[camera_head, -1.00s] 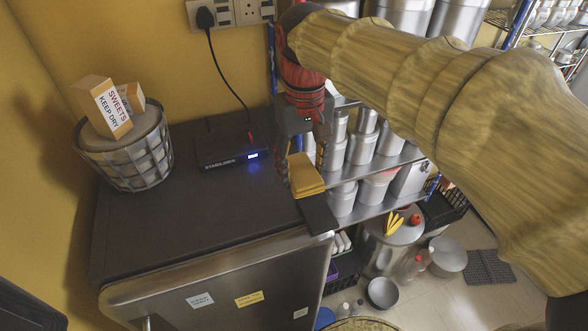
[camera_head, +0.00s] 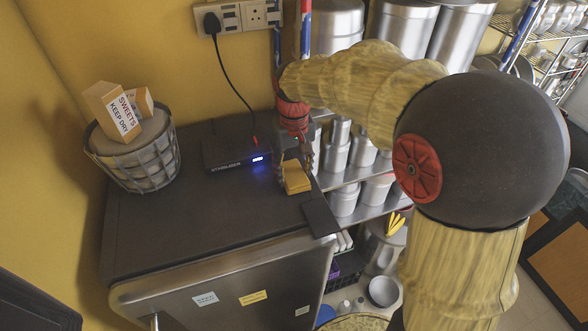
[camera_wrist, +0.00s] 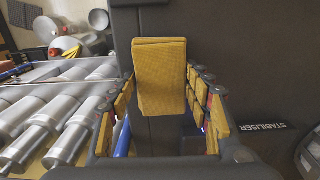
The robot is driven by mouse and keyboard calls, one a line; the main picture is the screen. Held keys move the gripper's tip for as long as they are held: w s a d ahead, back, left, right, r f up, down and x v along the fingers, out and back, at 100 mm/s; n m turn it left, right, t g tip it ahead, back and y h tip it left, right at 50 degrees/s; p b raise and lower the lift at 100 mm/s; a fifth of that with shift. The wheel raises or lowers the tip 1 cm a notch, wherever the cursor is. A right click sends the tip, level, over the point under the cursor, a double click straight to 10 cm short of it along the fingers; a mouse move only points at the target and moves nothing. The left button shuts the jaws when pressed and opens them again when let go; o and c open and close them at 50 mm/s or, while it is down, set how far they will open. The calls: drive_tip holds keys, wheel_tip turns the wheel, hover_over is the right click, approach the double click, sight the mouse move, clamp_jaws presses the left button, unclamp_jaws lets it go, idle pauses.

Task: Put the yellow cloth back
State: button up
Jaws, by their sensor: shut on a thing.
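The yellow cloth (camera_head: 297,178) is a folded, block-like pad at the right side of the dark fridge top (camera_head: 180,240). My gripper (camera_head: 293,163) is over the fridge top, pointing down, and is shut on the cloth. In the wrist view the cloth (camera_wrist: 160,70) lies between the two yellow-padded fingers of my gripper (camera_wrist: 160,85), its far end reaching past the fingertips. The cloth is at or just above the fridge top; I cannot tell whether it touches. My fingers hide part of it in the head view.
A black stabiliser (camera_head: 235,153) with a blue light stands behind left of the cloth. A dark flat pad (camera_head: 320,214) lies at the fridge's right edge. A wire basket (camera_head: 140,170) with sweets boxes stands left. Steel canisters (camera_head: 337,157) fill the shelf at right.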

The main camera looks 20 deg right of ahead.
sight(294, 173)
drive_tip(key=shift+f, duration=0.2)
drive_tip(key=shift+f, duration=0.1)
drive_tip(key=o, duration=1)
drive_tip(key=shift+o, duration=0.5)
wheel_tip(294, 173, up, 11)
drive_tip(key=b, duration=0.1)
drive_tip(key=s+f+t, duration=0.1)
drive_tip(key=s+t, duration=0.1)
drive_tip(key=s, duration=0.9)
drive_tip(key=s+f+t, duration=0.2)
drive_tip(key=s+t, duration=0.1)
drive_tip(key=s, duration=0.8)
drive_tip(key=shift+f+t, duration=0.25)
drive_tip(key=shift+t, duration=0.05)
